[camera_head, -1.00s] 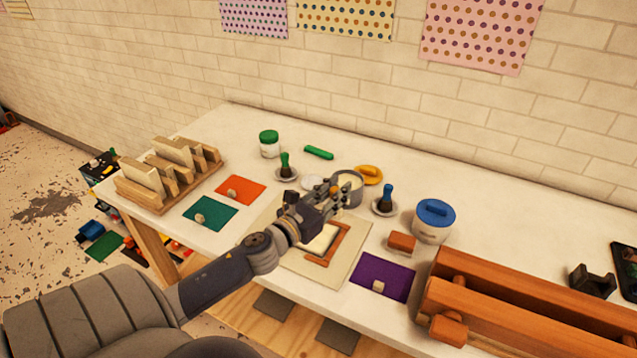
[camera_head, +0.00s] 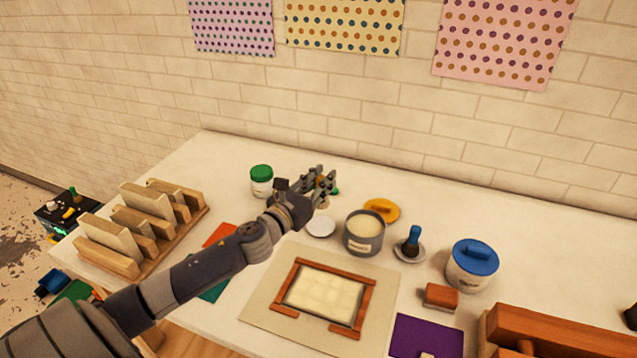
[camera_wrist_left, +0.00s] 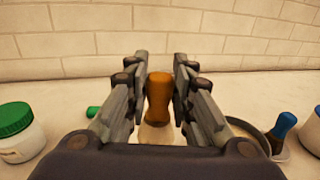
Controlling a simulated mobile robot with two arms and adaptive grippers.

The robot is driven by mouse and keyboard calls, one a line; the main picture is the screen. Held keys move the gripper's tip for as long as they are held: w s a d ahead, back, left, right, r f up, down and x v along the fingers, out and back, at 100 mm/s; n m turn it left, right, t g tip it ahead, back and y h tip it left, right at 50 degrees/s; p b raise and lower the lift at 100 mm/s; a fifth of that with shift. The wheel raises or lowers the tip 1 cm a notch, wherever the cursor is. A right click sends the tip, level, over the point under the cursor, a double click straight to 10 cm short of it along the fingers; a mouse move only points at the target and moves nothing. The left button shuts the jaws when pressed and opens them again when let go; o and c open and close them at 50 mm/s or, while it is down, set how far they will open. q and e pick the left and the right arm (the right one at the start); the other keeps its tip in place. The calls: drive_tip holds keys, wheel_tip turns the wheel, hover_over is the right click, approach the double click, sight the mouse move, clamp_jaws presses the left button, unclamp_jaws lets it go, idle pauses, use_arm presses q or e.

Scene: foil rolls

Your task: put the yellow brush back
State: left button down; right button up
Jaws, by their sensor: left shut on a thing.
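The yellow brush (camera_wrist_left: 158,92) stands upright between the fingers of my left gripper (camera_wrist_left: 160,70) in the left wrist view, its orange-yellow handle on top. My left gripper (camera_head: 321,183) is shut on that handle. In the head view it is over the back of the table, between the green-lidded jar and the open pot, and mostly hides the brush. A small white dish (camera_head: 320,227) lies just in front of the gripper and looks empty. The brush's lower end is unclear. My right gripper is out of view.
The open pot (camera_head: 364,235) and yellow lid (camera_head: 382,210) are right of the gripper. Farther right are a blue brush (camera_head: 413,241) on a dish and a blue-lidded tub (camera_head: 472,265). A green-lidded jar (camera_head: 262,181) stands left. A wooden frame (camera_head: 275,290) lies in front.

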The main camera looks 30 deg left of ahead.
sight(321, 207)
use_arm(q)
drive_tip(key=shift+d+f+b, duration=0.1)
drive_tip(key=shift+f+b, duration=0.55)
drive_tip(key=shift+f, duration=0.2)
drive_tip(key=f+b, duration=0.3)
drive_tip(key=shift+a+f, duration=0.2)
drive_tip(key=shift+f, duration=0.1)
drive_tip(key=shift+f+b, duration=0.3)
drive_tip(key=shift+b, duration=0.2)
drive_tip(key=shift+f+b, duration=0.45)
drive_tip(key=shift+f, duration=0.3)
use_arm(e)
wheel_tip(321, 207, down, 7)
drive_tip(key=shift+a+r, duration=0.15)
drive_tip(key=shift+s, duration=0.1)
use_arm(q)
drive_tip(key=shift+f+b, duration=0.3)
drive_tip(key=shift+b, duration=0.1)
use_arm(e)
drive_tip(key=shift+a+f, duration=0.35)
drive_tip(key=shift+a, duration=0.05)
use_arm(q)
drive_tip(key=shift+f, duration=0.25)
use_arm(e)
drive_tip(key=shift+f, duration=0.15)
